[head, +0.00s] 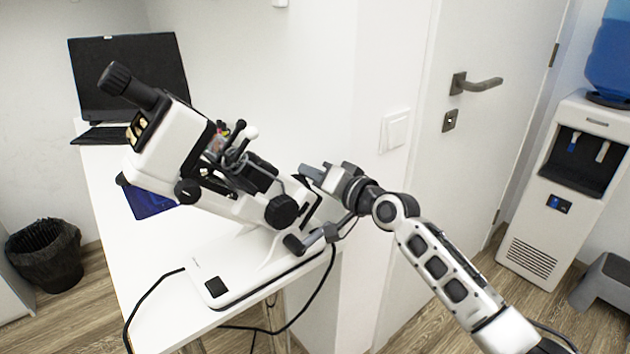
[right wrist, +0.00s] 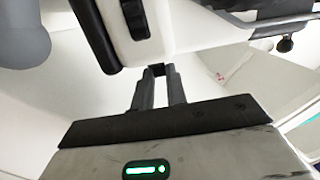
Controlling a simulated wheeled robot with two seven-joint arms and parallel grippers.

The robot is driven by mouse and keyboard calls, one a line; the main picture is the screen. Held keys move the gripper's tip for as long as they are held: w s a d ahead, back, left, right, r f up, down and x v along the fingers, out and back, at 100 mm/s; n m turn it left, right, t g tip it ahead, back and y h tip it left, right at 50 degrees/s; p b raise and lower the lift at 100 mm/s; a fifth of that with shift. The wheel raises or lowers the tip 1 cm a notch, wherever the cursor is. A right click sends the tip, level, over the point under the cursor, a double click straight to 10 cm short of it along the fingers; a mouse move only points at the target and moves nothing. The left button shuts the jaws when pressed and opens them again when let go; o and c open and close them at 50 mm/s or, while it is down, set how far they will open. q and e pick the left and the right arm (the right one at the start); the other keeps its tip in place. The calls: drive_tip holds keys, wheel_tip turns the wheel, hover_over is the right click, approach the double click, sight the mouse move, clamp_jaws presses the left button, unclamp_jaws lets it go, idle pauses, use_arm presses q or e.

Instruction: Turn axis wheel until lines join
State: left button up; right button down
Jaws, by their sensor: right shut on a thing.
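A white and black eyepiece instrument (head: 160,150) stands tilted on its white base (head: 225,270) on the table. A large black knob (head: 281,211) shows on its side. My right gripper (head: 312,172) is at the instrument's rear end. In the right wrist view, its two fingers (right wrist: 158,72) are close together, shut on a small dark part (right wrist: 158,69) just below the white housing. A black ribbed wheel (right wrist: 135,18) shows just above the fingertips. I cannot tell whether the held part belongs to the axis wheel. The lines are not visible. My left gripper is out of view.
A black laptop (head: 130,75) stands at the back of the white table (head: 110,185). A black cable (head: 310,298) hangs over the front edge. A wall and door (head: 480,150) are close on the right. A water dispenser (head: 560,190) and a waste bin (head: 45,255) stand farther out.

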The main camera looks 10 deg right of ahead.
drive_tip(key=c, duration=1.4)
unclamp_jaws()
drive_tip(key=shift+s, duration=0.1)
drive_tip(key=v, duration=1.5)
drive_tip(key=shift+s+d, duration=0.25)
drive_tip(key=shift+s, duration=0.1)
